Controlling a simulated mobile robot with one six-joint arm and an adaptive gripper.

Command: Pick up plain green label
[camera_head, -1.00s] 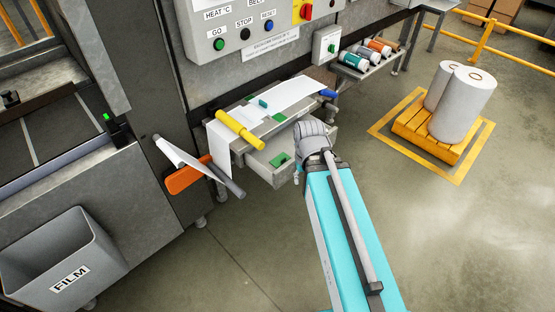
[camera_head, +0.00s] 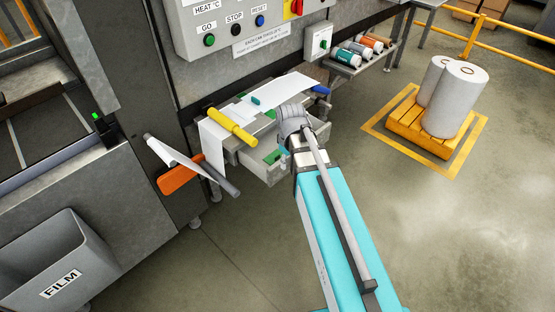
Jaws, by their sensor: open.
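A green piece (camera_head: 272,157), likely the plain green label, lies in the open drawer (camera_head: 265,176) under the small metal table. It is small and partly hidden, so I cannot read any print on it. A smaller teal-green piece (camera_head: 255,100) lies on the white sheet on top of the table. My gripper (camera_head: 283,148) is open at the right side of the drawer, just right of the green piece. My own wrist hides most of its fingers, and I cannot see it touching anything.
On the table are a yellow roller (camera_head: 232,127), a white sheet (camera_head: 275,90) and a blue-handled tool (camera_head: 320,89). An orange-handled item (camera_head: 178,179) sticks out at left. A control box (camera_head: 225,25) is above. Rolls on a pallet (camera_head: 425,122) stand right; the floor between is clear.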

